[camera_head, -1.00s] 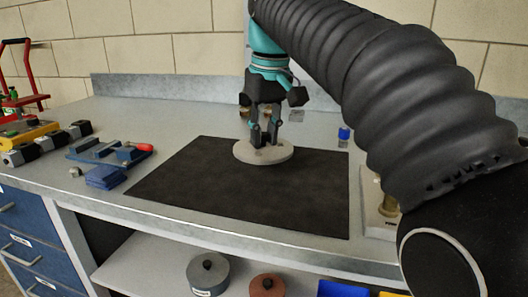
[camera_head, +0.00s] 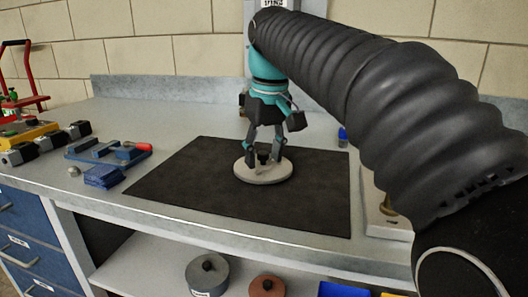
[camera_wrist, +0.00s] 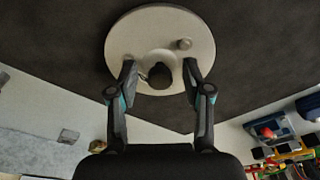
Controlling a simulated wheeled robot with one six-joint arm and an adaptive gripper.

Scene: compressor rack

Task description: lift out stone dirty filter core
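A pale grey round disc (camera_head: 263,174) with a dark central knob (camera_head: 264,151) appears to lie on the black mat. The disc (camera_wrist: 140,30) also shows in the wrist view, with its dark knob (camera_wrist: 160,75) and a smaller pale knob. My gripper (camera_head: 264,161) is open above the disc, with one finger on each side of the dark knob. In the wrist view, my gripper (camera_wrist: 160,70) shows gaps between both fingertips and the knob. I cannot tell whether the fingertips touch the disc. No part is clearly recognisable as the stone dirty filter core.
The black mat (camera_head: 180,185) has free room around the disc. Blue fixture parts (camera_head: 105,155) stand left. A pale base (camera_head: 385,215) stands right, partly hidden by my arm. The lower shelf holds a grey cylinder (camera_head: 207,277) and a reddish-brown one (camera_head: 266,287).

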